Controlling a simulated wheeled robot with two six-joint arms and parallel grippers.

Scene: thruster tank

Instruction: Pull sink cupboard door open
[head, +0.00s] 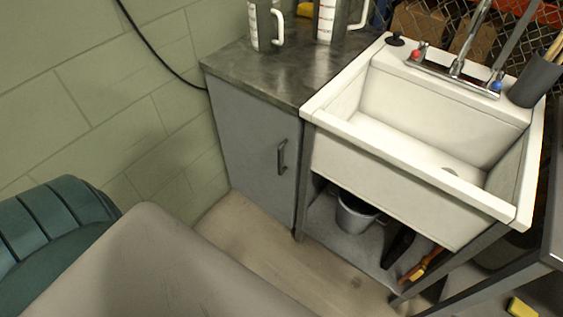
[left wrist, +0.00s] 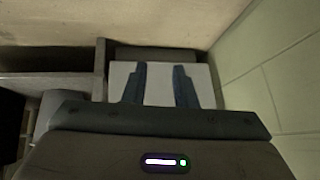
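The sink cupboard door (head: 250,150) is a flat grey panel under the dark worktop, left of the white sink. It looks shut, flush with the cupboard front. Its dark vertical bar handle (head: 282,157) is near the right edge, with nothing on it. My left gripper (left wrist: 160,85) shows only in the left wrist view. Its two bluish fingers are apart with a visible gap, and nothing is held between them. A pale panel lies beyond the fingers; I cannot tell what it is. My right gripper is in neither view.
The white sink (head: 430,130) stands right of the cupboard, with a metal bucket (head: 355,213) below it. A green block wall (head: 90,100) is at left. The floor (head: 270,255) before the door is clear.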

